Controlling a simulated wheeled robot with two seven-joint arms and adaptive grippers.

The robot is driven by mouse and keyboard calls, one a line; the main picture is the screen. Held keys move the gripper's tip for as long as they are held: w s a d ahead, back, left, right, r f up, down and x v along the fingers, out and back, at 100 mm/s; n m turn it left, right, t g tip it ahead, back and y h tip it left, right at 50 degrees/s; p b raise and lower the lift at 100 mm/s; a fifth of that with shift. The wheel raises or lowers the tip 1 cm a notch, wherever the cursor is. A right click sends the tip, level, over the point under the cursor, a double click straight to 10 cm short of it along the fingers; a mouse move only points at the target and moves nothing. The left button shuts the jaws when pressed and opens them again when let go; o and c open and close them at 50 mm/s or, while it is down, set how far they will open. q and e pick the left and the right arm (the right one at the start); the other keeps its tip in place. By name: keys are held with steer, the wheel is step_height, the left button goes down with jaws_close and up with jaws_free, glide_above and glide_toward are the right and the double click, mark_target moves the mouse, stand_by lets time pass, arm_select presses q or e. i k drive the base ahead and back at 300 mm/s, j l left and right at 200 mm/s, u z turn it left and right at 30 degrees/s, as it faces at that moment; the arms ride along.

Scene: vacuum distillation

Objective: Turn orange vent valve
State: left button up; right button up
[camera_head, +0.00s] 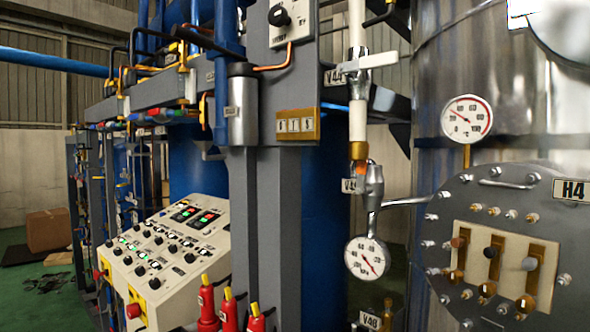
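A vertical pipe with a white upper part (357,75) stands right of the grey post. A white lever handle (372,61) crosses it near a V44 tag. Lower down is a brass-orange collar (358,150), with a small orange patch just below it, above a silver fitting (374,185). I cannot tell for sure whether this orange part is the vent valve. An orange curved piece (203,108) also shows at the left of the post. Neither of my grippers is in view.
A pressure gauge (367,257) hangs below the silver fitting. A dial (466,119) and a round H4 plate (500,250) with several knobs are at right. A sloped control console (165,260) and red-bodied fittings (207,305) stand at lower left. Green floor shows at far left.

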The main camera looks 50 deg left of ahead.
mark_target(361, 166)
steer(key=j+u, duration=0.15)
steer(key=u, duration=1.15)
steer(key=j+z, duration=0.25)
steer(key=j, duration=0.55)
